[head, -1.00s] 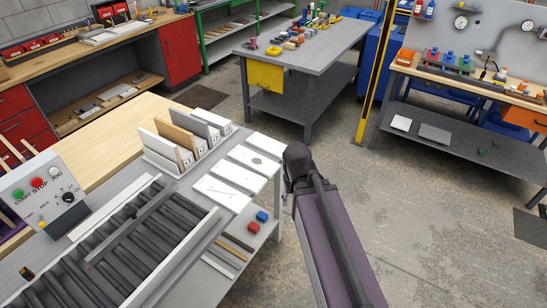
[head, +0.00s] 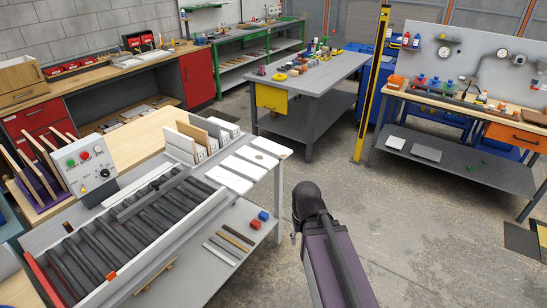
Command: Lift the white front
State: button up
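A white board (head: 179,147) stands on edge in a slotted holder on the bench behind the roller conveyor. A wood-coloured board (head: 188,134) and a grey board (head: 205,130) stand beside it. Several white panels lie flat to the right of the holder, among them a near one (head: 228,180), a middle one (head: 243,168) and a far one with a darker mark (head: 257,156). I cannot tell which white piece is the front named in the task. My dark and purple arm rises from the bottom, right of the bench and apart from it. My gripper's fingers do not show.
The roller conveyor (head: 135,225) and control box (head: 86,168) fill the near left. A purple rack (head: 42,190) holds upright boards. Red and blue blocks lie on the lower shelf. A grey table (head: 318,82) and yellow post (head: 372,90) stand beyond open floor (head: 430,240).

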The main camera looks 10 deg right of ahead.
aim_at(283, 152)
jog(key=u, duration=0.4)
jog(key=k, duration=0.3)
jog(key=z, duration=1.7)
jog(key=i, duration=1.4)
jog(key=u, duration=0.15)
